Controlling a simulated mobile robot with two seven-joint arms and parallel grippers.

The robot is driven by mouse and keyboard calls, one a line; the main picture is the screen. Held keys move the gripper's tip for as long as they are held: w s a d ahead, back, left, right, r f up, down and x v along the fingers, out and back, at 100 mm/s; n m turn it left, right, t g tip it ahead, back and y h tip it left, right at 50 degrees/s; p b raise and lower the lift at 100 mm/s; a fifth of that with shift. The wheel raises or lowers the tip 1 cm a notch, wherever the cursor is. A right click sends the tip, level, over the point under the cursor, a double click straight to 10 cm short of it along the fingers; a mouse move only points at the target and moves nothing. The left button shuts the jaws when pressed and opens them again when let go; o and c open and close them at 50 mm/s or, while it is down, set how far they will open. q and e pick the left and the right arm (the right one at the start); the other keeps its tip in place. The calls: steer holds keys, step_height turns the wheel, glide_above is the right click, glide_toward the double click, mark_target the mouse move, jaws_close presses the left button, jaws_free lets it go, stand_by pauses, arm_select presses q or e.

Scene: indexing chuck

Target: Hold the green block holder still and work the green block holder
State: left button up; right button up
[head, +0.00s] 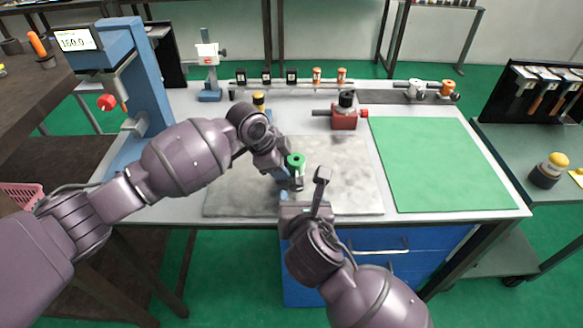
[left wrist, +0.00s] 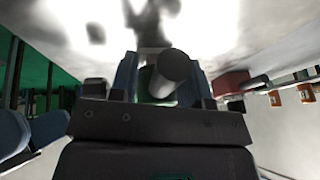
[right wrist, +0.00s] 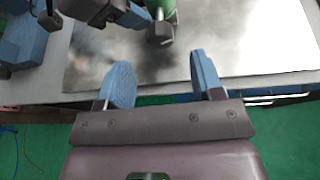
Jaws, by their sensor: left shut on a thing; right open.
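The green block holder (head: 296,160) stands on the grey plate (head: 345,190) at the middle of the bench. It has a round green top and a dark grey knob or handle end low at its front. My left gripper (head: 283,172) is shut on it from the left. In the left wrist view the blue fingers flank a green part (left wrist: 145,78), partly hidden behind a grey cylinder (left wrist: 174,66). My right gripper (right wrist: 163,80) is open and empty, close in front of the holder. In the right wrist view the green body (right wrist: 155,10) and the dark knob (right wrist: 160,34) lie just beyond its fingertips.
A red block with a black knob (head: 345,115) stands behind the plate. A green mat (head: 435,160) lies bare at right. A blue press with a display (head: 140,80) stands at left. Small black and orange items line the bench's back edge.

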mark_target(299, 187)
steer(key=shift+x, duration=3.35)
steer(key=c, duration=0.9)
steer(key=m+y, duration=0.2)
steer(key=m, duration=0.1)
steer(key=shift+d+f, duration=0.1)
steer(key=shift+f, duration=0.05)
steer(key=m+y, duration=0.2)
steer(key=shift+m+t, duration=0.3)
steer(key=shift+t, duration=0.1)
steer(key=o, duration=0.9)
